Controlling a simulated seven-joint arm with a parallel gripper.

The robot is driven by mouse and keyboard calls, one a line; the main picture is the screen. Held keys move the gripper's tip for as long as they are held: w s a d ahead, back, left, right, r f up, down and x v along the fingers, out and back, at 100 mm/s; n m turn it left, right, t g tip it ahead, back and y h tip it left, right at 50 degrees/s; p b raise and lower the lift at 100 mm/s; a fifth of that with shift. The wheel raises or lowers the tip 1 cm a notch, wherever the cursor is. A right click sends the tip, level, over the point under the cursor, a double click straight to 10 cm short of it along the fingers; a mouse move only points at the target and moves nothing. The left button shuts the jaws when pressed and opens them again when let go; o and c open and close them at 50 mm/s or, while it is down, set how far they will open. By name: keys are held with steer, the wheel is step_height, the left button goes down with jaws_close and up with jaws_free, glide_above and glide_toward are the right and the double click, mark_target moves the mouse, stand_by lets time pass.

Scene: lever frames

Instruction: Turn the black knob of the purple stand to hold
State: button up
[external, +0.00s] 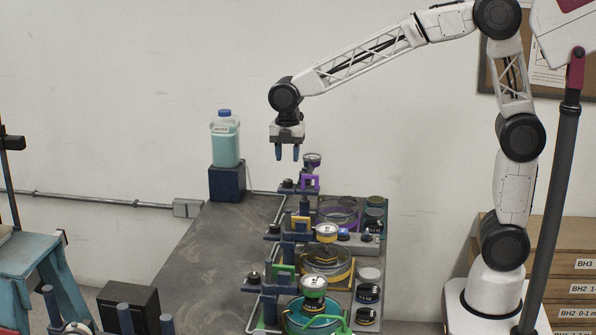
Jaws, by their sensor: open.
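The purple stand (309,182) is the farthest of three similar stands in a row along the right part of the table. It has a round dial gauge (312,159) on top. A small black knob (287,184) shows at its left end; its pointing direction is too small to read. My gripper (287,154) points straight down, with its two dark blue fingers apart and nothing between them. In the picture it is just above the black knob and left of the gauge, apart from both. Depth between gripper and knob is hard to judge.
A yellow stand (302,226) and a green stand (284,273) with similar knobs and gauges are nearer the camera. Several jars and dishes line the right side. A bottle (225,140) stands on a dark block at the far left. The left tabletop (215,265) is clear.

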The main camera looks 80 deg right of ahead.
mark_target(287, 181)
stand_by(0.3)
steer(key=shift+f, duration=3.9)
steer(key=c, duration=0.6)
steer(key=shift+c, duration=0.2)
